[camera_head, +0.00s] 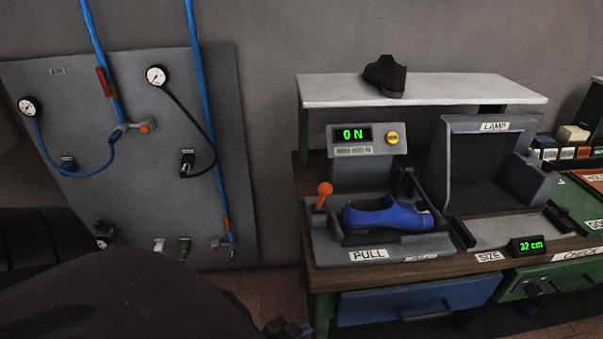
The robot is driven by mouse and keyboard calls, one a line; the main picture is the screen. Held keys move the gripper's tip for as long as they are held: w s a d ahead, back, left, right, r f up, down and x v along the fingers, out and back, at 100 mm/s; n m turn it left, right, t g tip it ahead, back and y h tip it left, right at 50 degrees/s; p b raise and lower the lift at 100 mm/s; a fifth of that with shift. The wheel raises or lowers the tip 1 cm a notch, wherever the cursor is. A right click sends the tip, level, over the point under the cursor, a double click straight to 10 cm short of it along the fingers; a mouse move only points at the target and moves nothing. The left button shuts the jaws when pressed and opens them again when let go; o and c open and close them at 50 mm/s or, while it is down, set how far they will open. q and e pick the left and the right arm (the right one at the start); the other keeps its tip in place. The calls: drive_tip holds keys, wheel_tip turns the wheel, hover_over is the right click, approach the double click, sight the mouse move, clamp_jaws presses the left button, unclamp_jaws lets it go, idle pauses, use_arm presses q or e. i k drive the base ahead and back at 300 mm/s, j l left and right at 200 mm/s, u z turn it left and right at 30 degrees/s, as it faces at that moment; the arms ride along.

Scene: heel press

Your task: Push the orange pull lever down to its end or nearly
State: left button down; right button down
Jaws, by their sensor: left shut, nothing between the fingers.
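The orange pull lever (324,190) stands up, leaning slightly, at the left end of the heel press (325,243), behind the PULL label (368,255). A blue shoe (385,216) lies in the press to the right of the lever. The press display (351,134) reads 0 N. My left gripper (288,329) is at the bottom edge of the view, partly cut off, lower than the bench top and left of the bench front. It is shut and empty, well apart from the lever. My right gripper is not in view.
A dark shoe (385,76) stands on the white shelf (440,90) above the press. A lamp box (490,165) and a size display reading 32 cm (527,245) are to the right. A grey air panel (150,190) with hoses and gauges is on the left wall.

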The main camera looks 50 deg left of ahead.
sight(325, 190)
drive_tip(key=j, duration=0.75)
drive_tip(key=i+j, duration=0.1)
drive_tip(key=j, duration=0.65)
